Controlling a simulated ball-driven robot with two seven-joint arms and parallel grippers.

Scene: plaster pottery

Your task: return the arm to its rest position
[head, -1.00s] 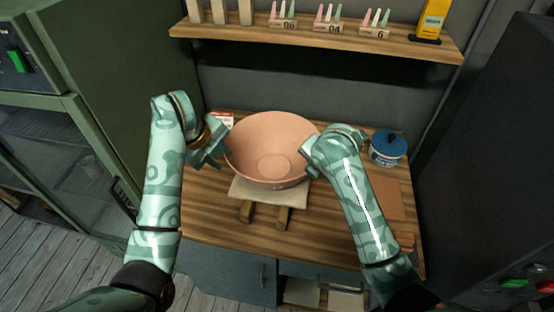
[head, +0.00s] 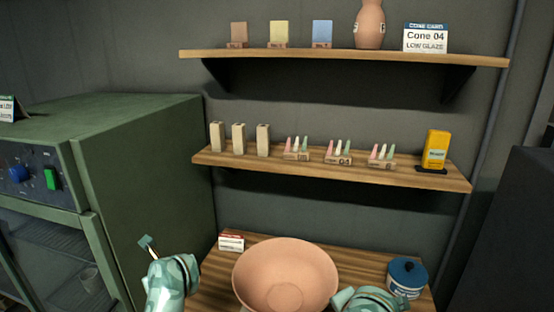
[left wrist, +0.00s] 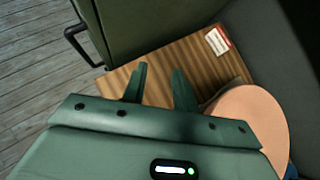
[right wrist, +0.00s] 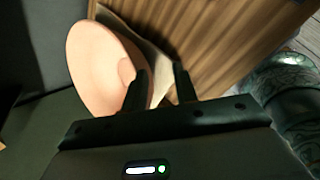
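A wide pinkish clay bowl (head: 300,262) stands upright on the wooden worktop. My left arm's end shows at the lower left of the head view. The left wrist view shows my left gripper (left wrist: 160,70) with its fingers apart and nothing between them, left of the bowl (left wrist: 255,120). My right arm's end is at the bowl's right side in the head view. My right gripper (right wrist: 160,70) has its fingers apart near the rim of the bowl (right wrist: 95,65); I cannot tell whether they touch it. A pale cloth (right wrist: 150,50) shows by the bowl.
A green kiln cabinet (head: 150,150) stands left of the worktop (head: 215,285). A small red and white label box (head: 231,242) and a blue-lidded jar (head: 407,278) flank the bowl.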

